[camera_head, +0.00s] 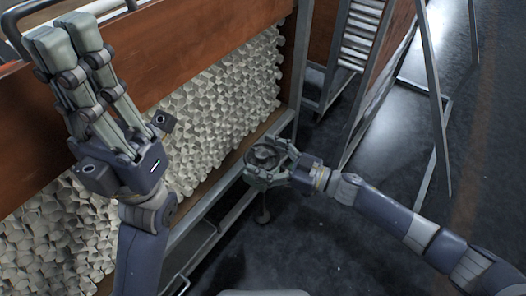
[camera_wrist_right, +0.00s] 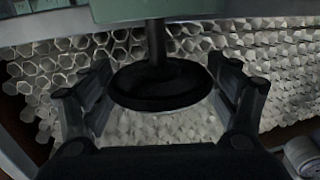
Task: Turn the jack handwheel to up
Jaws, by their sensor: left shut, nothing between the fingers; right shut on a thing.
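The jack handwheel (camera_wrist_right: 160,88) is a round black disc on a dark vertical stem, in the middle of the right wrist view. In the head view, the handwheel (camera_head: 264,155) is a small dark round shape, partly covered by my right gripper (camera_head: 268,165). The right gripper's fingers stand on both sides of the wheel's rim and are shut on it. My left gripper (camera_head: 68,38) is shut and empty, pointing up in front of the brown panel at upper left. The wheel's up or down setting cannot be read.
A grey metal frame (camera_head: 215,195) with a stack of pale hexagonal glass tube ends (camera_head: 215,105) stands behind the wheel. Brown panels (camera_head: 185,40) rise above it. A ladder-like rack (camera_head: 362,35) and slanted legs stand to the right. The dark floor (camera_head: 340,250) is open in front.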

